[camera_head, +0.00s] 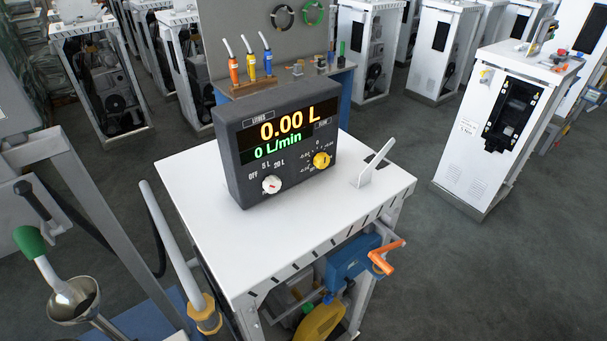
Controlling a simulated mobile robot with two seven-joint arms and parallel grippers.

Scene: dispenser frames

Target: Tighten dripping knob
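A dark display box (278,146) stands on a white-topped dispenser frame (215,225) and reads 0.00 L and 0 L/min. A white knob (271,185) is at its lower left, by the marks Off, 5 L and 20 L. A yellow knob (321,160) is at its lower right, by a small number scale. An orange handle (384,259) sticks out from a blue part (352,257) under the top. I cannot tell which knob is the dripping one, and I see no drops. Neither gripper is in view.
A metal funnel (73,300) and a green-ended handle (30,241) are at the lower left, near a grey pipe (170,240). Other white cabinets (480,130) stand behind and right. Right-hand floor is clear.

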